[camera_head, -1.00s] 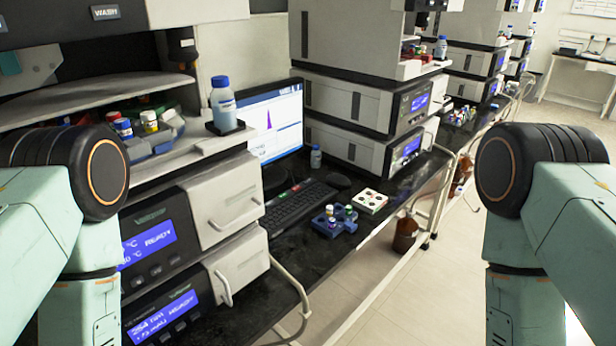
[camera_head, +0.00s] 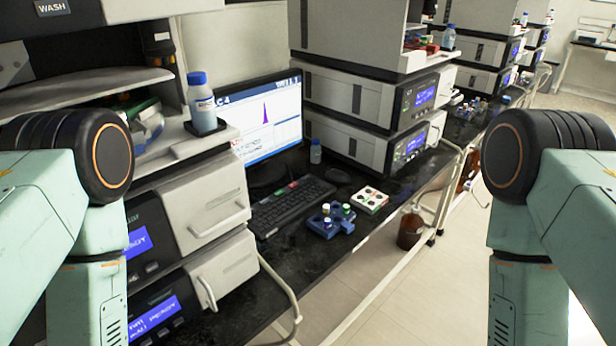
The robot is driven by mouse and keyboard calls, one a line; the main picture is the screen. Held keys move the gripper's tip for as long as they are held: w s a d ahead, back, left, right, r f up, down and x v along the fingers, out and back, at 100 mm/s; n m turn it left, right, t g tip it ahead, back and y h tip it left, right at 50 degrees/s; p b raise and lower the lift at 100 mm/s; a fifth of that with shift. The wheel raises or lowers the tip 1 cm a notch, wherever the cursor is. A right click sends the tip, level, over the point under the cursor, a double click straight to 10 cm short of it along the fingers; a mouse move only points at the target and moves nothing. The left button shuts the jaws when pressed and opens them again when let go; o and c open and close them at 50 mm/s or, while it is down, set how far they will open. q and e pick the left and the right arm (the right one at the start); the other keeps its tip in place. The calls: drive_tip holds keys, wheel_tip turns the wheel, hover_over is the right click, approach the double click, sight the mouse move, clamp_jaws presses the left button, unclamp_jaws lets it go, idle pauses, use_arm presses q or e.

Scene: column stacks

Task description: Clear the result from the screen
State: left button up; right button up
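The screen (camera_head: 262,128) stands on the black bench between two instrument stacks. It shows a chart with a purple peak, a dark blue header and a few lines of text at its left. A black keyboard (camera_head: 290,207) lies in front of it, with green and red keys in its far row. A dark mouse (camera_head: 337,175) lies right of the keyboard. Both my arms show at the left and right edges of the view. Neither gripper is in view.
A blue rack with vials (camera_head: 330,220) and a white tray (camera_head: 370,199) sit near the bench's front edge. A small bottle (camera_head: 315,152) stands by the screen. A larger blue-capped bottle (camera_head: 201,104) stands on the left stack. A brown bottle (camera_head: 411,228) is below the bench. Floor at right is clear.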

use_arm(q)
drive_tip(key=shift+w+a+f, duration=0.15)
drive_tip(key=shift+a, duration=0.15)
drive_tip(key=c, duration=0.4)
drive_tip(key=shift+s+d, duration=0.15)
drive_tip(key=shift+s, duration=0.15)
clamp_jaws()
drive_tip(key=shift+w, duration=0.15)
